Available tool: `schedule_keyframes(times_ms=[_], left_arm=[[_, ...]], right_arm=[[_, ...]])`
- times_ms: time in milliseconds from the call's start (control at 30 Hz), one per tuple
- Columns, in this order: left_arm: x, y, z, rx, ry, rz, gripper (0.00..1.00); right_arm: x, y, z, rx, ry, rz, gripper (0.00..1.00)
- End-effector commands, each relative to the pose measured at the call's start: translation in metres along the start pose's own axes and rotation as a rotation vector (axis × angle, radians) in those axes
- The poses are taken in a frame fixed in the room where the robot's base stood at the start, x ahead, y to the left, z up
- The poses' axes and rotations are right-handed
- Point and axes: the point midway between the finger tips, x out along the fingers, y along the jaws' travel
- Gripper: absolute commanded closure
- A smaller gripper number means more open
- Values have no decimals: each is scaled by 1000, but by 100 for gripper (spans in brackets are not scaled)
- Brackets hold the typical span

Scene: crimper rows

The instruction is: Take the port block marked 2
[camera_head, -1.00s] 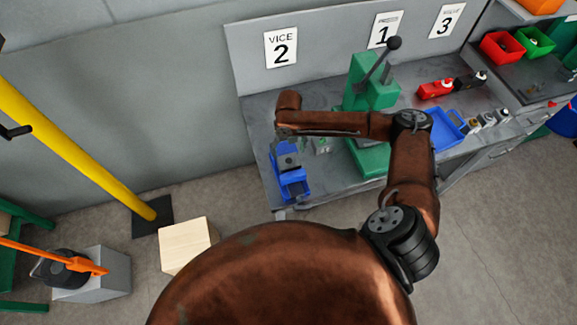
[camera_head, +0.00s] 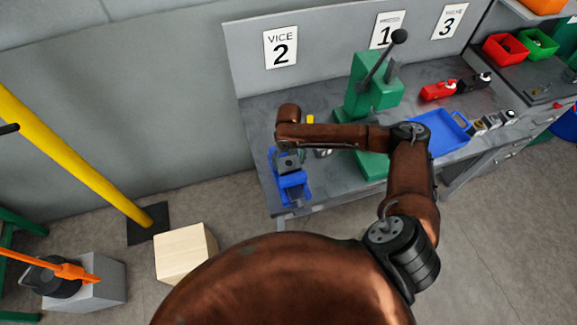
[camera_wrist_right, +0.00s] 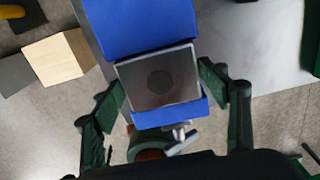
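A grey square block (camera_wrist_right: 158,77) with a dark round spot on its face sits between the blue jaws of the vice (camera_wrist_right: 150,25) in the right wrist view. No number is readable on it. In the head view the blue vice (camera_head: 293,190) stands at the left end of the bench, below the sign "VICE 2" (camera_head: 281,48), with the dark grey block (camera_head: 288,163) in it. My right gripper (camera_wrist_right: 163,80) has its dark green fingers spread, one on each side of the block; contact cannot be told. My left gripper is not in view.
A pale wooden box (camera_head: 185,253) and a yellow pole (camera_head: 75,155) are at left.

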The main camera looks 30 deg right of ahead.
Motion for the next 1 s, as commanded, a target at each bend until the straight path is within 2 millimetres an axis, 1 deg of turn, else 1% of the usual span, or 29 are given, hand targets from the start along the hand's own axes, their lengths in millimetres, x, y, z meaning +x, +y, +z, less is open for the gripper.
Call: schedule_keyframes(times_ms=[67,1000], left_arm=[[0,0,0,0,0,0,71],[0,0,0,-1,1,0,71]], right_arm=[[0,0,0,0,0,0,35],[0,0,0,-1,1,0,68]])
